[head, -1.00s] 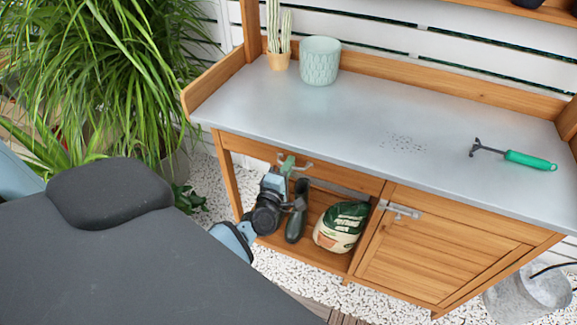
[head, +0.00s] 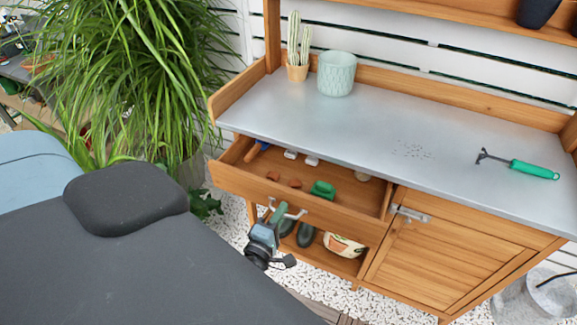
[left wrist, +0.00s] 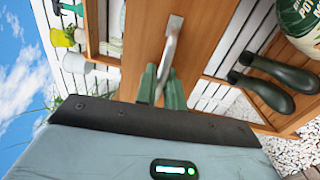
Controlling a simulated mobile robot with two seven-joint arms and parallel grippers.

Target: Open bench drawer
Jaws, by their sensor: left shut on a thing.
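The bench drawer (head: 300,207) is pulled out from under the metal top of the wooden bench. Small items lie inside it, among them a green object (head: 322,189) and terracotta-coloured pieces. My left gripper (head: 279,213) is at the drawer front, shut on the metal drawer handle (head: 295,213). In the left wrist view the green fingers (left wrist: 160,88) close around the handle (left wrist: 172,40) on the wooden drawer front. My right gripper does not show in either view.
A cabinet door (head: 438,257) with a metal latch is right of the drawer. Boots (head: 305,236) and a soil bag (head: 343,246) stand on the shelf below. A green-handled hand rake (head: 533,170), mint pot (head: 336,74) and potted cactus (head: 297,68) are on top. A leafy plant stands left.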

